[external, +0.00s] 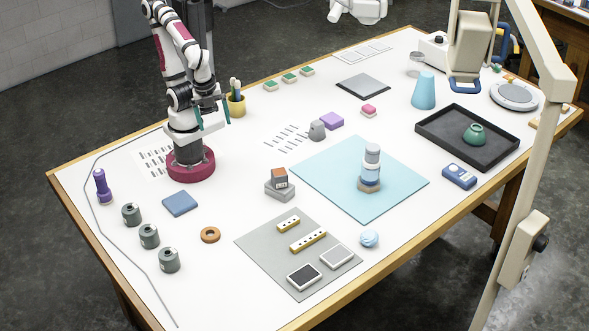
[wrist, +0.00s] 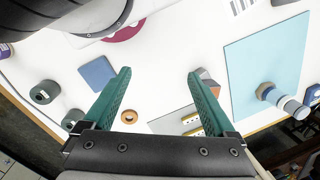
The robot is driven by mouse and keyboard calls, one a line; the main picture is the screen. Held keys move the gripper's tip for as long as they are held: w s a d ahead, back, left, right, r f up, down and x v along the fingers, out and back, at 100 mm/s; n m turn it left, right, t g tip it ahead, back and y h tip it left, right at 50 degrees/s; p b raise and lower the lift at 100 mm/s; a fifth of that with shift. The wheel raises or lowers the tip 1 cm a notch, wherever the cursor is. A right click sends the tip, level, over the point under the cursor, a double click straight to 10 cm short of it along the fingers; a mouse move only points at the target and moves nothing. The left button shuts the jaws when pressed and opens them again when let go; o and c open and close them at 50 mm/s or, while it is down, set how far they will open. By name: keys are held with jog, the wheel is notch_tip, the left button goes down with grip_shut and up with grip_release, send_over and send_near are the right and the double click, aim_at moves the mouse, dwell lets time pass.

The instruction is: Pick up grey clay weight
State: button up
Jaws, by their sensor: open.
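A grey rounded lump (external: 317,130), which may be the clay weight, stands on the white table beside a purple block, at the left of the light blue mat. Several dark grey-green cylinders (external: 149,236) stand in a row at the front left; I cannot tell whether one of these is meant. They show at the left in the wrist view (wrist: 45,92). My gripper (external: 212,111) is raised near my base, left of the grey lump and apart from it. Its teal fingers are spread and empty in the wrist view (wrist: 159,74). The grey lump is not identifiable there.
A yellow pen cup (external: 236,104) stands close to my gripper. A purple block (external: 332,121) is beside the lump. A grey block with a brown cube (external: 279,184) and a stacked tower (external: 371,166) on the blue mat (external: 330,185) stand nearer the front.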

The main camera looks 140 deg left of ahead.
jog(key=a+g+y, duration=0.2)
jog(key=a, duration=0.4)
jog(key=s+a+g+y, duration=0.1)
jog(key=a+y, duration=0.1)
jog(key=a, duration=0.4)
jog(key=a+g+y, duration=0.2)
jog(key=a, duration=0.3)
jog(key=shift+s+a+r+g+y, duration=0.3)
jog(key=shift+s+a+r, duration=0.05)
jog(key=shift+a, duration=0.05)
jog(key=m+t+y, duration=0.2)
jog(key=m+y, duration=0.4)
jog(key=m, duration=0.2)
send_over(312, 128)
jog(key=d, duration=0.3)
notch_tip(312, 128, down, 8)
jog(key=f+m+t, duration=0.1)
jog(key=f, duration=0.3)
jog(key=a+f+m+t, duration=0.1)
jog(key=f, duration=0.2)
jog(key=f+m+t, duration=0.1)
jog(key=f+m, duration=0.1)
jog(key=f, duration=0.2)
jog(key=shift+a+f+t+h, duration=0.15)
jog(key=shift+f+t+h, duration=0.15)
jog(key=shift+f+h, duration=0.1)
jog(key=x, duration=0.7)
jog(key=shift+w+a+f, duration=0.15)
jog(key=shift+w, duration=0.05)
grip_shut()
